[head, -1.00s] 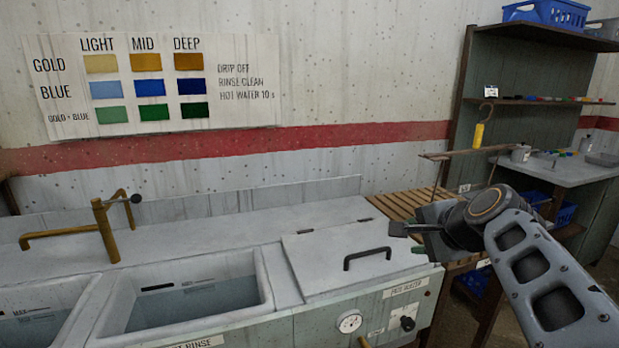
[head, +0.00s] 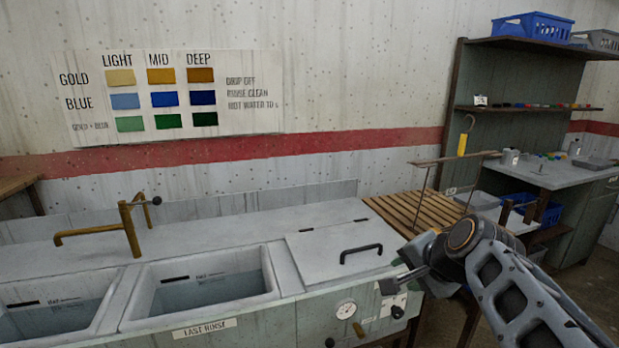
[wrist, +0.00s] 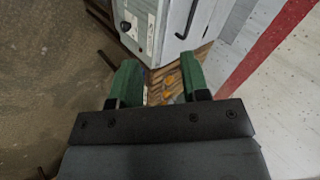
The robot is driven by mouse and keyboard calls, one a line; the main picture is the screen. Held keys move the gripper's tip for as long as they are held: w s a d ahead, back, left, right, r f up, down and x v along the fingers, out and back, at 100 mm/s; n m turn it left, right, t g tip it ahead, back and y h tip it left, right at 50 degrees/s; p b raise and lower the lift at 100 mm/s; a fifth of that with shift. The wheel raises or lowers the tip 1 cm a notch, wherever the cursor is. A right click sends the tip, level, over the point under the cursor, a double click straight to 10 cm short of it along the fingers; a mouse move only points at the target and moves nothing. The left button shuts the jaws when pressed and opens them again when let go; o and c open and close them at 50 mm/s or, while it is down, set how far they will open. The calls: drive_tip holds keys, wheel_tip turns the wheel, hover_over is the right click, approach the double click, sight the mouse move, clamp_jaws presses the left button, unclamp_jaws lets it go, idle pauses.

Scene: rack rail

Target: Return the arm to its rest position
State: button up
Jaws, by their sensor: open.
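My gripper (head: 390,278) is at the right of the head view, in front of the hot water unit's right end. In the wrist view its two green fingers (wrist: 160,82) stand apart with nothing held between them. Beyond them lie a slatted wooden rack and small orange spots that I cannot identify. My arm reaches in from the lower right of the head view and hides part of the rack's front.
The closed lid (head: 335,246) with a black handle lies right of the rinse basin (head: 205,290). A brass tap (head: 128,230) stands behind the basins. The slatted rack (head: 425,208) has a rail (head: 445,161) above it, with a yellow piece (head: 462,145) hanging from a hook.

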drive_tip(key=s+a+n+g+h+p, duration=0.2)
drive_tip(key=s+n+g+p, duration=0.2)
drive_tip(key=s+n+p, duration=0.6)
drive_tip(key=shift+s+a+n+h+p, duration=0.25)
drive_tip(key=shift+s+n+h+p, duration=0.05)
drive_tip(key=shift+p, duration=1.15)
